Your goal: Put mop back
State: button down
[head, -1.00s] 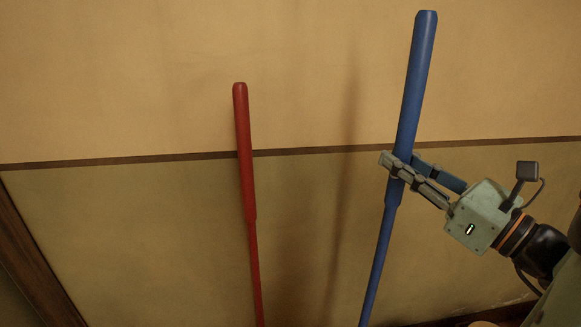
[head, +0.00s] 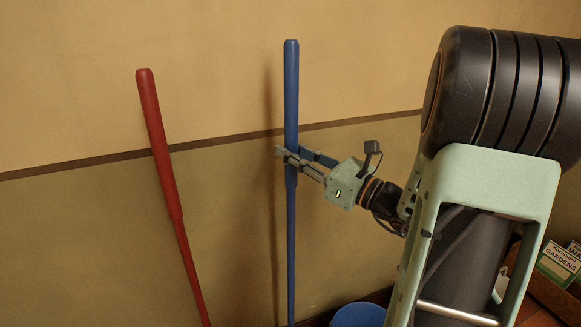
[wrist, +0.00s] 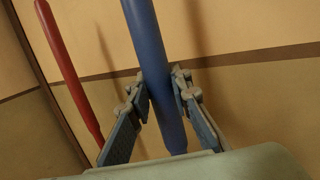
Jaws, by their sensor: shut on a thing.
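A blue handle (head: 291,95) stands close to upright near the wall in the head view. My gripper (head: 292,157) is shut on it, below the top of its thick grip part. In the wrist view the blue handle (wrist: 146,45) runs between the two fingers of my gripper (wrist: 158,92). A red handle (head: 158,130) stands tilted to the left of the blue one, apart from it. It also shows in the wrist view (wrist: 68,60). The lower ends of both handles are out of view, so I cannot see any mop head.
A wall (head: 80,240) with a dark brown strip is behind the handles. A blue bucket (head: 358,315) stands on the floor at the bottom. A wooden crate (head: 553,295) with a "GARDENS" sign (head: 558,264) is at the lower right. My arm covers much of the right side.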

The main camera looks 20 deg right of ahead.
jog(key=shift+f+b, duration=0.35)
jog(key=shift+f, duration=1.35)
jog(key=c, duration=1.8)
grip_release()
jog(key=shift+o, duration=0.2)
jog(key=p+v, duration=0.1)
jog(key=v, duration=1.1)
jog(key=shift+r, duration=0.15)
jog(key=shift+w, duration=0.1)
